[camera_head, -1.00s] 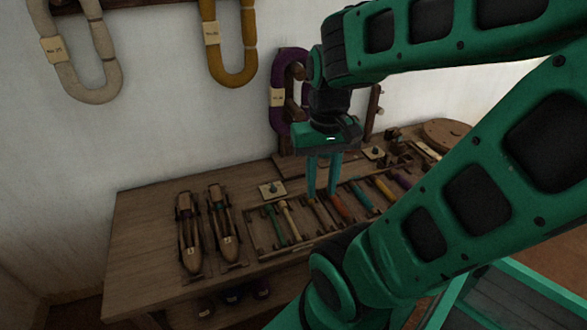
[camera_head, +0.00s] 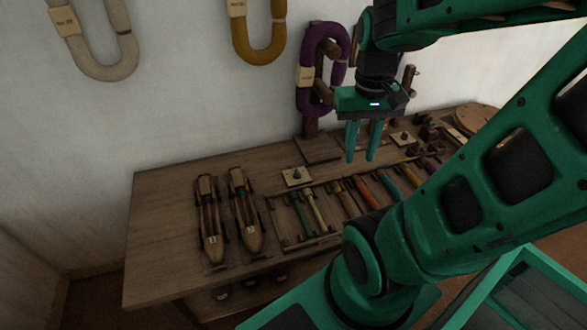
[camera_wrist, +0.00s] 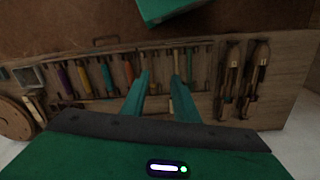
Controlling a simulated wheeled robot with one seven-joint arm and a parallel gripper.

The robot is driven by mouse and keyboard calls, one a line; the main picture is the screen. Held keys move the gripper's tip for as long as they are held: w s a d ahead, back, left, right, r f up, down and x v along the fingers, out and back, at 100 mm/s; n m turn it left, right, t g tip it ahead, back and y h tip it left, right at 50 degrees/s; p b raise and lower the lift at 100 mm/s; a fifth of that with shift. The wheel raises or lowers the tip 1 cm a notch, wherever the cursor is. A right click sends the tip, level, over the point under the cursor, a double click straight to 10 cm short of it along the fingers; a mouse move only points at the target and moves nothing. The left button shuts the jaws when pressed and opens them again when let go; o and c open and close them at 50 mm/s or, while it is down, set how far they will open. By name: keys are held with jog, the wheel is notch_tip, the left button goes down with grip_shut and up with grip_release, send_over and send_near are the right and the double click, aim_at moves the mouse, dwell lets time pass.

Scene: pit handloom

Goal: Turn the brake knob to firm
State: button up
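Two small dark knobs on pale square plates are on the wooden bench in the head view. One knob (camera_head: 296,174) is at the left, behind the row of bobbins; the other knob (camera_head: 403,136) is farther right, near the back. No readable marking tells me which is the brake knob or how either is set. My gripper (camera_head: 360,159) hangs above the bench between the two plates, fingers pointing down, touching neither. Its fingers are apart with nothing between them. In the wrist view the gripper (camera_wrist: 161,76) also shows spread and empty; I cannot make out either knob there.
Two wooden shuttles (camera_head: 243,212) lie at the bench's left. A rack of coloured bobbins (camera_head: 314,208) runs along the front. A purple yarn hank (camera_head: 307,72) hangs on a post behind my gripper. A round wooden disc (camera_head: 478,119) is at the far right. The bench's left end is clear.

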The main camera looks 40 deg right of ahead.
jog(key=w+d+f+n, duration=0.1)
jog(key=w+f, duration=0.2)
jog(key=w, duration=0.4)
jog(key=w+d+f, duration=0.2)
jog(key=w+f, duration=0.1)
jog(key=w, duration=0.4)
jog(key=n, duration=0.2)
send_over(297, 171)
notch_tip(297, 171, down, 11)
notch_tip(297, 171, down, 10)
jog(key=shift+w, duration=0.1)
